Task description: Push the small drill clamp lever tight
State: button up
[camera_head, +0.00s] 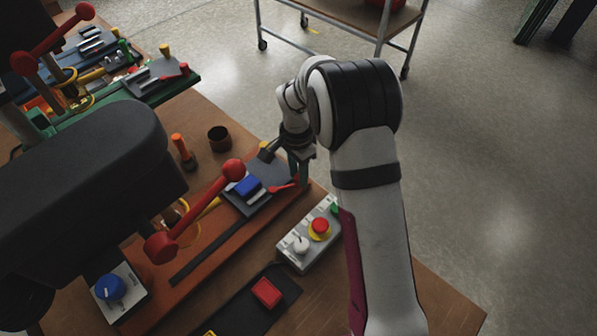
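A small red lever (283,187) lies at the right end of the orange-brown drill base, beside a dark grey plate (268,170) that carries a blue block (246,186). I take it to be the clamp lever, but its pivot is too small to make out. My gripper (299,175) points down at the right end of that base, just right of the small lever. I cannot tell whether they touch. The fingertips are small and partly dark, so their gap is not clear.
A dark drill head (85,180) and a large red ball-ended handle (196,208) stand at left. A grey control box (309,236) with a red button, a brown cup (219,139) and an orange-handled tool (182,147) are nearby. The floor at right is clear.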

grip_shut()
dwell(1.0)
